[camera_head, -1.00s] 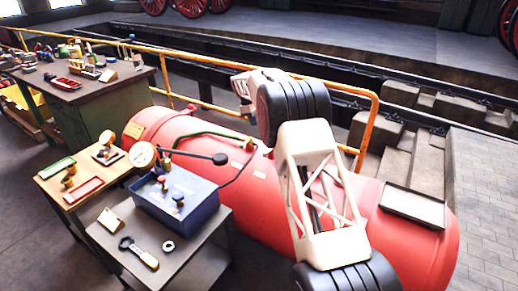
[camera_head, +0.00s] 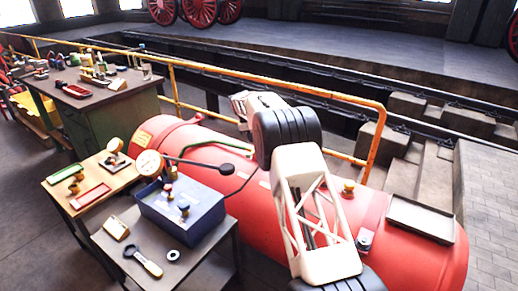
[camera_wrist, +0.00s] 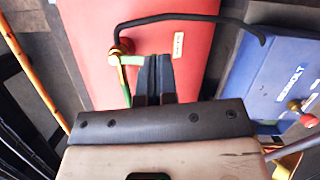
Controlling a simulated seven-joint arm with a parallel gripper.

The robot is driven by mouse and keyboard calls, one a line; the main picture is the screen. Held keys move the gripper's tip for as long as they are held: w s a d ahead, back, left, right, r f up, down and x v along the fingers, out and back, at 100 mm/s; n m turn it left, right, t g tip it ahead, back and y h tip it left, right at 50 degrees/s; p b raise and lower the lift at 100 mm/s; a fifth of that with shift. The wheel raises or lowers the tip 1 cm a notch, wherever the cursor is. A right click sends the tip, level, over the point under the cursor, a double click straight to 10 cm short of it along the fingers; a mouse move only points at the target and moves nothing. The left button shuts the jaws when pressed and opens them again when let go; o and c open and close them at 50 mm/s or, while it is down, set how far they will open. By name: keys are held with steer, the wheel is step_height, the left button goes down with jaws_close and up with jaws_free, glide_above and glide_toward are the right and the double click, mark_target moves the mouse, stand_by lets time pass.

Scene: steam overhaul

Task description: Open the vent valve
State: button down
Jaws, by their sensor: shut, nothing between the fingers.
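No fitting is clearly marked as the vent valve. My gripper (camera_wrist: 153,62) is shut and empty, over the boiler beside the brass fitting and green pipe.
A gauge (camera_head: 149,163) and a black-ended lever (camera_head: 226,169) stand by the box. A wrench (camera_head: 143,262) and ring (camera_head: 173,255) lie on the front table. A grey tray (camera_head: 421,218) sits on the boiler. An orange rail (camera_head: 300,88) runs behind it.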

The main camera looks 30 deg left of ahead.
steer(key=w+d+f, duration=0.1)
steer(key=d+f, duration=0.5)
steer(key=f, duration=0.4)
steer(key=shift+d, duration=0.3)
steer(key=shift+w, duration=0.15)
